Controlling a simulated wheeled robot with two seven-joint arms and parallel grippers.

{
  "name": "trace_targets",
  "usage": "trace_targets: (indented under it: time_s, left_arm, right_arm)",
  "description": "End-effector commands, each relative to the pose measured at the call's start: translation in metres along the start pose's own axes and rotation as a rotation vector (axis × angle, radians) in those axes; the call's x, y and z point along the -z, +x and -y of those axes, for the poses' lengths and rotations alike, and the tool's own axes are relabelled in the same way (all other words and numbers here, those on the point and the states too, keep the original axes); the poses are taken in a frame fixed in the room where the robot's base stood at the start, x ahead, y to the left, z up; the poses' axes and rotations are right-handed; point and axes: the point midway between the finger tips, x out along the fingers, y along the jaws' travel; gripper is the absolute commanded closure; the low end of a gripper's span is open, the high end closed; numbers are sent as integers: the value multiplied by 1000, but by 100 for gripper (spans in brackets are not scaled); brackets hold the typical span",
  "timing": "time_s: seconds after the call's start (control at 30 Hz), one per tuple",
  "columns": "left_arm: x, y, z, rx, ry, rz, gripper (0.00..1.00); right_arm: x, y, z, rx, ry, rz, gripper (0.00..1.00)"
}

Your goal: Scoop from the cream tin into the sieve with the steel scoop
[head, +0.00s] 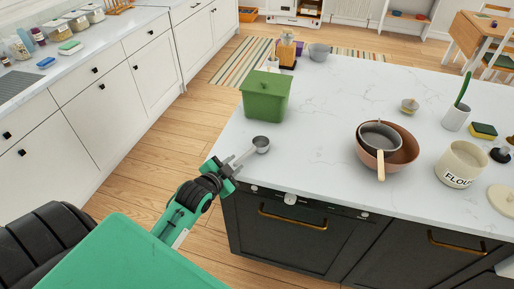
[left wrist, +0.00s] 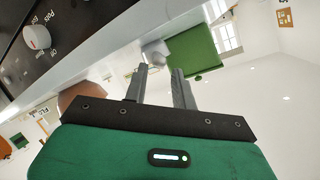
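The steel scoop (head: 261,143) lies at the near left of the marble counter, its handle pointing at my left gripper (head: 230,167). My left gripper is at the counter's front edge, close to the handle end. In the left wrist view its fingers (left wrist: 161,78) stand apart, with the grey scoop cup (left wrist: 154,48) beyond them; I cannot tell whether the handle lies between them. The cream tin (head: 457,171), marked FLOUR, stands open at the right. The sieve (head: 380,133), with a wooden handle, rests in a terracotta bowl (head: 405,155). My right gripper is out of view.
A green lidded bin (head: 266,98) stands behind the scoop. The counter between the scoop and the terracotta bowl is clear.

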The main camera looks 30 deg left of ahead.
Motion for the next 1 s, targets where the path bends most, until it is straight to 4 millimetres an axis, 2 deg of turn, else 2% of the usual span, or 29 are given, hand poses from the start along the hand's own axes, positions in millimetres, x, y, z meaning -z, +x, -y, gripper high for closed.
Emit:
trace_targets:
  time_s: [0.27, 0.47, 0.63, 0.93, 0.97, 1.0]
  left_arm:
    - [2, 17, 0, 0, -1, -1, 73]
    - [7, 42, -2, -1, -3, 0, 73]
    - [5, 60, -3, 0, 0, 0, 73]
    - [4, 65, -4, -1, 1, 0, 73]
    - [4, 65, -4, -1, 1, 0, 75]
    - [4, 65, -4, -1, 1, 0, 83]
  right_arm:
    - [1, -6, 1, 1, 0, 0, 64]
    - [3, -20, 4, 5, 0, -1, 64]
    - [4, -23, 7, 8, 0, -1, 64]
    - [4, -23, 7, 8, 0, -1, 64]
    - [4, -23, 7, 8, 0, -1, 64]
    - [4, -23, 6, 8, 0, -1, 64]
